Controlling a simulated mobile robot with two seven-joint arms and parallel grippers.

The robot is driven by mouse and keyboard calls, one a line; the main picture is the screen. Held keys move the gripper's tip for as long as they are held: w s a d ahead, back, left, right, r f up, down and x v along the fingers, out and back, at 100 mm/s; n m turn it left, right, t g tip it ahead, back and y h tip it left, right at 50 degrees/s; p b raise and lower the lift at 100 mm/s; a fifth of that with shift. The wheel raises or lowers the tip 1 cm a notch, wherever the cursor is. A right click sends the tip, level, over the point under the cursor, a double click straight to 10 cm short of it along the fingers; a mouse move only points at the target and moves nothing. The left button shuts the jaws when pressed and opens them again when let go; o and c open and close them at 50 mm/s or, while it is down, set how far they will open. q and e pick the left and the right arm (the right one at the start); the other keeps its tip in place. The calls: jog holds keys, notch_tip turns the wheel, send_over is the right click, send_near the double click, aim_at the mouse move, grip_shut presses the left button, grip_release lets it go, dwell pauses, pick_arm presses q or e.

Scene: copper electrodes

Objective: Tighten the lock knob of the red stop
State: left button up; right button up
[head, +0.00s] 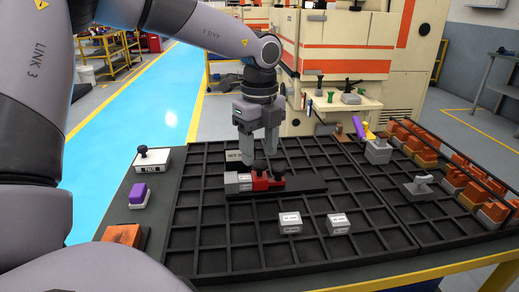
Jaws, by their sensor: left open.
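The red stop (262,184) sits on a dark rail (305,186) on the black grid table, with a light grey block (238,182) against its left side. Dark knob-like parts show on top of the red stop, but the fingertips partly cover them, so I cannot tell the lock knob apart. My left gripper (260,160) points down right over the red stop, its two fingers apart. I cannot tell whether the fingertips touch anything. My right gripper does not show.
Two white blocks (290,222) (338,223) stand in front of the rail. A white block with a black knob (151,160), a purple-topped block (139,195) and a copper block (122,236) lie at left. Several copper blocks (455,180) line the right side.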

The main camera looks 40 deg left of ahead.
pick_arm(q)
jog(key=shift+r, duration=0.1)
jog(key=shift+r+p, duration=1.5)
jog(key=shift+r, duration=0.95)
